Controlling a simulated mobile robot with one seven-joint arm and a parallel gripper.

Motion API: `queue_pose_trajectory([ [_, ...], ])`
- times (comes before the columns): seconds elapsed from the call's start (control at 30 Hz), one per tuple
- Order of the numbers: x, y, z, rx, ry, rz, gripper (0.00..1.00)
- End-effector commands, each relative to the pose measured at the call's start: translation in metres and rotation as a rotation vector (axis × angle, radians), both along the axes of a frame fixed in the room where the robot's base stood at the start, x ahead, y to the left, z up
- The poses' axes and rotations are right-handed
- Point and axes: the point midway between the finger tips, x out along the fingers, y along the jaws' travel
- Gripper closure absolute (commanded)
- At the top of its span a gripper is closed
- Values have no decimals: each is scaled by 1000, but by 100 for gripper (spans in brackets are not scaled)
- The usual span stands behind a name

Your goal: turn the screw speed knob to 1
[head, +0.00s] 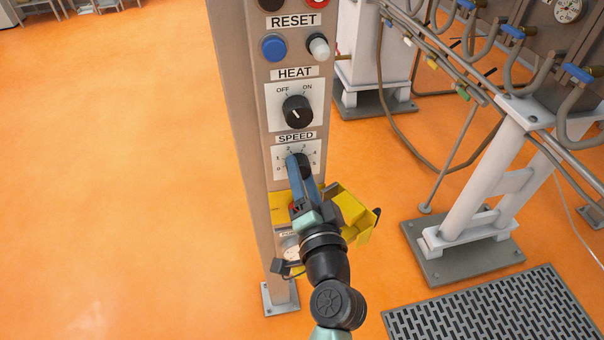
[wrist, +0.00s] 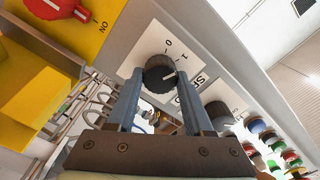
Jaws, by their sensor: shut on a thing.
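The black round speed knob (head: 305,164) sits on a white numbered dial plate (head: 280,150) under the SPEED label on the grey column. My gripper (head: 299,168) reaches it from below, its blue-grey fingers on both sides of the knob. In the wrist view the knob (wrist: 158,72) lies between the two fingertips (wrist: 160,76), which are shut on it. A white pointer line on the knob points right, close to the 1 side of the dial; the exact mark is hard to tell. The right finger hides part of the scale.
Above is the heat knob (head: 297,112), with a blue button (head: 273,47) and a white-tipped switch (head: 318,46) higher up. A yellow box (head: 348,213) sits right beside my gripper. Pipework (head: 500,180) stands at right; open orange floor (head: 110,180) lies left.

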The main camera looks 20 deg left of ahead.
Motion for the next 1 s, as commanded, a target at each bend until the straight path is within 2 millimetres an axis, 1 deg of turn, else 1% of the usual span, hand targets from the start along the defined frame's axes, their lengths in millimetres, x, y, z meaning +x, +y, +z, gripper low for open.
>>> queue_pose_trajectory([
  [0.03, 0, -1, 0, 1, -1, -2, 100],
  [0.07, 0, -1, 0, 0, -1, -2, 43],
  [0.1, 0, -1, 0, 0, -1, -2, 36],
  [0.2, 0, -1, 0, 0, -1, -2, 19],
  [0.5, -1, -1, 0, -1, -1, -1, 19],
  [0.63, -9, -6, -1, -1, 0, -2, 19],
  [0.77, -27, -19, -2, 0, 2, -3, 19],
  [1.0, -70, -49, -2, -2, 1, -5, 19],
])
